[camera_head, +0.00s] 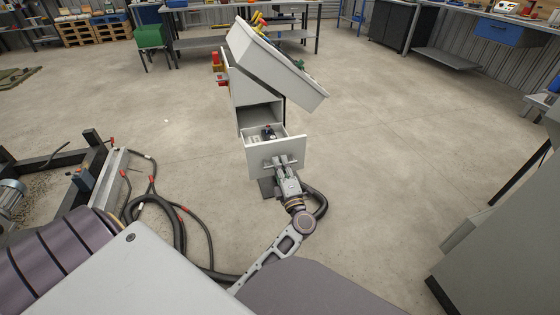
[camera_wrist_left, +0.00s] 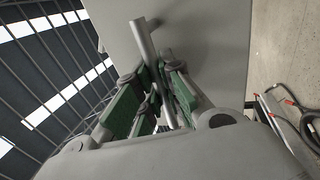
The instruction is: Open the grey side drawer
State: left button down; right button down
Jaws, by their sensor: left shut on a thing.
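The grey side drawer (camera_head: 274,154) is part of a grey cabinet and stands out from its front, open at the top. Small dark and light items lie inside it. My left gripper (camera_head: 281,163) is at the drawer's front, shut on its bar handle. In the left wrist view the green-padded fingers (camera_wrist_left: 160,88) close around the grey bar handle (camera_wrist_left: 143,42), with the flat drawer front (camera_wrist_left: 205,35) behind it. The tilted console top (camera_head: 275,62) sits above the drawer. My right gripper is not in view.
A black hose (camera_head: 320,203) lies on the floor beside my left arm. A dark metal frame (camera_head: 85,185) with cables stands at the left. A grey cabinet (camera_head: 500,240) stands at the right. The floor (camera_head: 380,150) right of the drawer is clear.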

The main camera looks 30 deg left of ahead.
pick_arm(q)
jog(key=shift+s+d, duration=0.15)
jog(key=shift+d, duration=0.05)
jog(key=c, duration=1.5)
grip_release()
